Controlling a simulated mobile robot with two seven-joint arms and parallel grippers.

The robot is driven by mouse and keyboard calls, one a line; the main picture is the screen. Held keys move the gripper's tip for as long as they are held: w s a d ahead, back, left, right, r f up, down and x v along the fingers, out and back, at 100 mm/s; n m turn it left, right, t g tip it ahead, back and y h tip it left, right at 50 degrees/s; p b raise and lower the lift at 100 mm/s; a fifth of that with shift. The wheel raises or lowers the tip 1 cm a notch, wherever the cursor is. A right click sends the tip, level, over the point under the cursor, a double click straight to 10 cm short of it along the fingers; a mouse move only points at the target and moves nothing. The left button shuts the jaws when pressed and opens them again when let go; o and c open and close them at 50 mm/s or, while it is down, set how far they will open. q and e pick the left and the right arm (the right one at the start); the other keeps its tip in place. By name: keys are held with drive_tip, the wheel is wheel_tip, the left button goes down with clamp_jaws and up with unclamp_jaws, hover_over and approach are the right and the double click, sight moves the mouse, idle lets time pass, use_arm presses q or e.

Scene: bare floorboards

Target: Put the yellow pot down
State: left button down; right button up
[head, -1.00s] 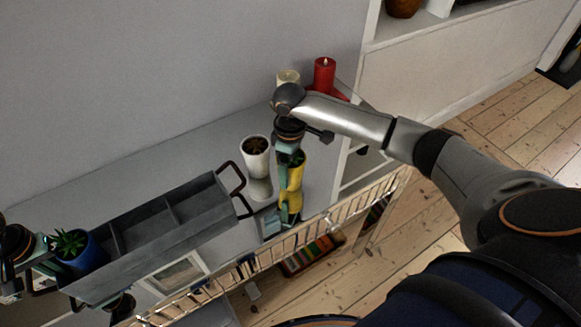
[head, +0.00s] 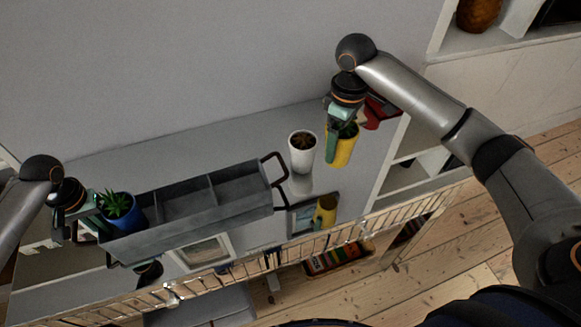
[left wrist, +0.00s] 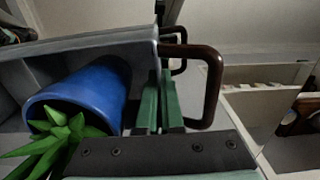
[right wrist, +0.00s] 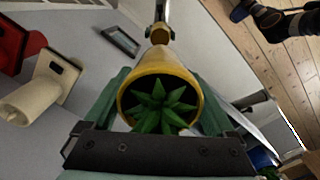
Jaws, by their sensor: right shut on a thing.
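The yellow pot (head: 342,150) with a green plant is held in my right gripper (head: 344,130), above the grey shelf top. In the right wrist view, the yellow pot (right wrist: 160,80) sits between the green fingers, its plant facing the camera. A yellow shape (head: 325,210) below it looks like its reflection in the glossy top. My left gripper (head: 82,222) is at the left end of a grey compartment tray (head: 205,225). In the left wrist view its fingers (left wrist: 161,105) are close together by the tray's brown handle (left wrist: 213,85); their grip on it is unclear.
A blue pot (head: 122,212) with a plant stands in the tray's left end. A white pot (head: 302,155) stands right of the tray. A wire rail (head: 350,228) runs along the front.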

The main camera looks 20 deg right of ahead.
drive_tip(key=w+a, duration=0.1)
drive_tip(key=a, duration=0.3)
drive_tip(key=w+a+r, duration=0.1)
drive_tip(key=w+a, duration=0.1)
drive_tip(key=a, duration=0.2)
drive_tip(key=w+a, duration=0.2)
drive_tip(key=a, duration=0.2)
drive_tip(key=shift+r, duration=0.25)
drive_tip(key=a, duration=1.1)
drive_tip(key=n, duration=0.1)
hover_over(241, 193)
wheel_tip(241, 193, down, 11)
drive_tip(key=shift+r, duration=0.2)
drive_tip(key=shift+f, duration=0.1)
drive_tip(key=o, duration=1.6)
drive_tip(key=shift+s+f, duration=0.1)
